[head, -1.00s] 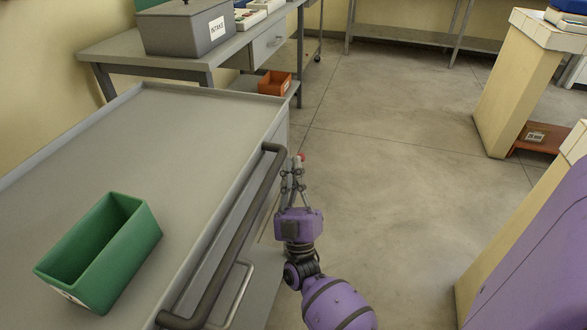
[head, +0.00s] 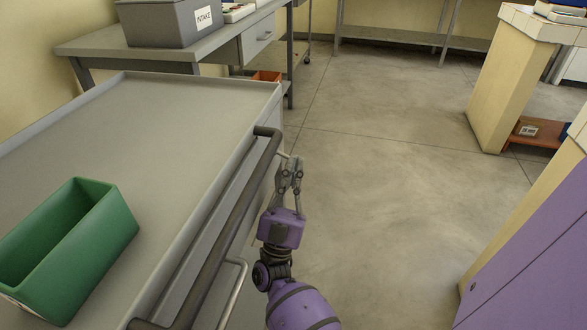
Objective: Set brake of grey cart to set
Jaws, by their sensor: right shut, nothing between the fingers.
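The grey cart (head: 150,125) fills the left side of the head view, with a dark push handle (head: 228,215) along its right side. A small pale rod (head: 283,155), possibly the brake lever, sticks out by the far end of this handle. My right gripper (head: 291,165) is shut and empty, its fingertips at or very close to the rod; I cannot tell whether they touch. The fingers hide part of the rod and the cart side behind it. The brake's setting cannot be read. My left gripper is not in view.
A green open bin (head: 120,225) stands on the cart top. A grey bench (head: 220,48) with an INTAKE box (head: 165,25) is behind the cart. An orange bin (head: 266,76) sits beneath it. Open floor (head: 390,170) lies right of my gripper; a purple panel (head: 540,270) is at lower right.

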